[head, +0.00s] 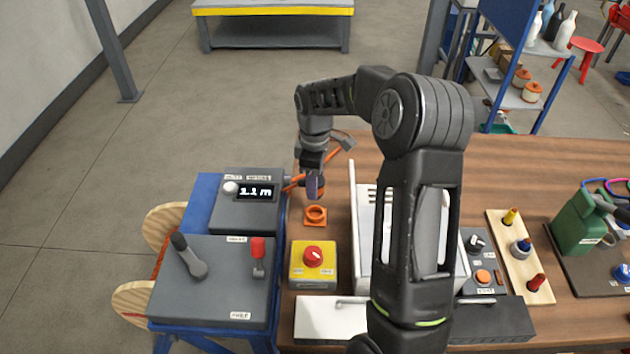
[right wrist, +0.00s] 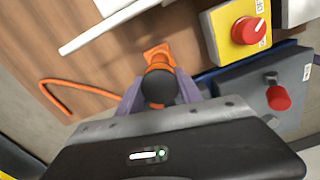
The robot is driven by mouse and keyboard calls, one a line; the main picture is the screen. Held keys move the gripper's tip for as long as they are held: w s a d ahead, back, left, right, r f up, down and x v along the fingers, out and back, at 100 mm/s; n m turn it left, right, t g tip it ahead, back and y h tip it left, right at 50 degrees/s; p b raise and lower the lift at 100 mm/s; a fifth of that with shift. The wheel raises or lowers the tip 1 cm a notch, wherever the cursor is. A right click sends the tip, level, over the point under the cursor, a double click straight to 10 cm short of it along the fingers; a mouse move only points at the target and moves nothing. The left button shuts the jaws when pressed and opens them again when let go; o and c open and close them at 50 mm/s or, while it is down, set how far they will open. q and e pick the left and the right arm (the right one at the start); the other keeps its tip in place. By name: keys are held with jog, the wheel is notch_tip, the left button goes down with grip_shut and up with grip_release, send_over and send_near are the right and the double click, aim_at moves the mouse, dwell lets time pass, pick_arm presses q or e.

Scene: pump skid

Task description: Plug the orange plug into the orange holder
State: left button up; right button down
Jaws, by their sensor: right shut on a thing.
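The orange holder (head: 316,215) is a small square block with a round opening, on the wooden table just below my right gripper in the head view. My right gripper (head: 314,188) points down, shut on the orange plug. In the right wrist view the orange plug (right wrist: 159,87) shows a dark round end between the purple-grey fingers. The orange holder (right wrist: 156,50) lies just beyond it there, partly covered by the plug. The plug appears apart from the holder in the head view; the exact gap cannot be told. My left gripper is not in view.
A yellow box with a red knob (head: 313,263) stands close below the holder. A grey control panel (head: 215,270) with levers and a display unit (head: 247,200) are at left. An orange cable (right wrist: 60,84) curves over the table. A white case (head: 362,240) is at right.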

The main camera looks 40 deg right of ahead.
notch_tip(320, 180, down, 5)
jog(key=b, duration=0.3)
jog(key=shift+f+b, duration=1.25)
jog(key=shift+f, duration=0.45)
dwell(1.2)
jog(key=c, duration=0.7)
grip_release()
notch_tip(320, 180, up, 8)
jog(key=shift+f+b, duration=0.1)
jog(key=shift+b, duration=0.4)
jog(key=shift+s, duration=0.1)
dwell(0.3)
